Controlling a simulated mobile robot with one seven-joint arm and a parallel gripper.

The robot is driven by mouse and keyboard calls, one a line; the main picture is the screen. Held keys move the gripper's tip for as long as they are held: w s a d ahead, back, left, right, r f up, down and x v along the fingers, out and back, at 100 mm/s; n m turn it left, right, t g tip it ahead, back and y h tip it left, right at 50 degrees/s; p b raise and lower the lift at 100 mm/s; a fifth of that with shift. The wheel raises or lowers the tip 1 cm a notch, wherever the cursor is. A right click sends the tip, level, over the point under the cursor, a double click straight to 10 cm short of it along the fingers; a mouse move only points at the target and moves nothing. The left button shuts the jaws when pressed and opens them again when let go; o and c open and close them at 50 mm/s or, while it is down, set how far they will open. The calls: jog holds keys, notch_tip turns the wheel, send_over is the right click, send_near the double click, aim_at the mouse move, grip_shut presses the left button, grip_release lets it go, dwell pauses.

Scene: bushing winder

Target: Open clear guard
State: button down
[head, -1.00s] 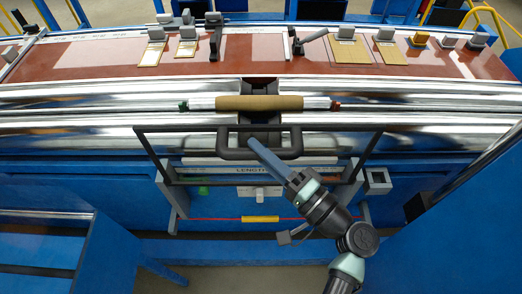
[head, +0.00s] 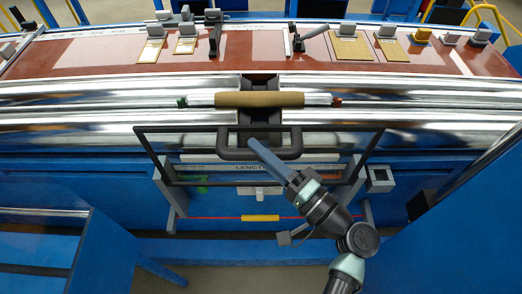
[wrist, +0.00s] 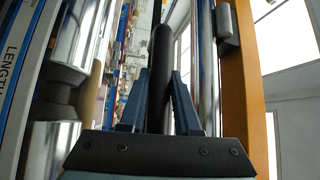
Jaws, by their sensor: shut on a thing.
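The clear guard (head: 350,129) is a see-through panel in a dark frame at the front of the machine, centre of the head view. Its top edge is level and its sides slant in toward the bottom. A thick dark U-shaped handle (head: 231,155) is on its upper middle. My gripper (head: 252,143) comes up from the lower right and is shut on this handle. In the wrist view the dark handle bar (wrist: 160,62) runs between the two blue fingers. The fingers hide part of the handle in the head view.
A tan-wrapped roll (head: 260,100) lies along shiny metal rollers (head: 120,92) behind the guard. A red-brown table (head: 110,55) with several small blocks and levers is farther back. A yellow piece (head: 260,218) on a red line lies below the guard. Blue panels flank both sides.

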notch_tip(320, 180, down, 22)
jog(key=b, duration=1.9)
jog(key=shift+r, duration=0.15)
jog(key=c, duration=0.6)
grip_release()
jog(key=shift+r, duration=0.15)
jog(key=b+v, duration=0.1)
jog(key=v, duration=1.2)
jog(key=shift+b, duration=0.3)
